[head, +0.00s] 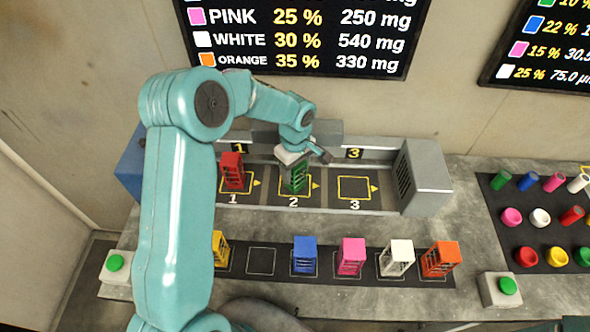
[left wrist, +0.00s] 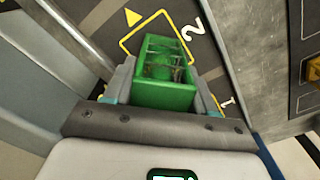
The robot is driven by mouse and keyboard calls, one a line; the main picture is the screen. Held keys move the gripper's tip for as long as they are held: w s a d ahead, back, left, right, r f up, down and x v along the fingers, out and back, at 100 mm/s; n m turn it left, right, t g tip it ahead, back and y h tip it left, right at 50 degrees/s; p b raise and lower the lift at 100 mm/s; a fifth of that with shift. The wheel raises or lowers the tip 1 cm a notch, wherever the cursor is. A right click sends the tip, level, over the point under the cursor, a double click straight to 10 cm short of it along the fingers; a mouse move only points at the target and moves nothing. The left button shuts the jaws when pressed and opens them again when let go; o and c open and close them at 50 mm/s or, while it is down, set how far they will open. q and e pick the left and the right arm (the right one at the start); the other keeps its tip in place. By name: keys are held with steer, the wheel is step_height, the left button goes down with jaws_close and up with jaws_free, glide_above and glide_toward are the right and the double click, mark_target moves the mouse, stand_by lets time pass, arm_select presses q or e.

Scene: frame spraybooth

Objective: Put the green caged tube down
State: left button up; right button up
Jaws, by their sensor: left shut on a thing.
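The green caged tube (head: 297,178) is upright at the square marked 2 in the booth at the back. My left gripper (head: 300,165) is shut on it from above and behind. In the left wrist view the green cage (left wrist: 165,78) sits between the two fingers, over the yellow outline of square 2 (left wrist: 128,45). I cannot tell whether its base touches the floor of the booth. My right gripper is not in view.
A red caged tube (head: 232,172) stands on square 1, left of the green one. Square 3 (head: 354,188) is empty. A row of yellow, blue (head: 304,256), pink (head: 351,257), white and orange cages stands in front, with one empty square. A grey box (head: 425,178) stands right.

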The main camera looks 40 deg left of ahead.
arm_select(q)
steer(key=shift+f+b, duration=0.2)
steer(key=shift+b, duration=0.1)
steer(key=o, duration=1.2)
steer(key=shift+r, duration=0.2)
steer(key=shift+r+p, duration=0.35)
steer(key=shift+p, duration=0.2)
step_height(320, 180, up, 6)
steer(key=p, duration=0.3)
steer(key=shift+f, duration=0.1)
step_height(320, 180, up, 5)
steer(key=shift+w+r+p, duration=0.1)
steer(key=shift+r+p, duration=0.1)
steer(key=shift+p, duration=0.15)
steer(key=shift+r, duration=0.1)
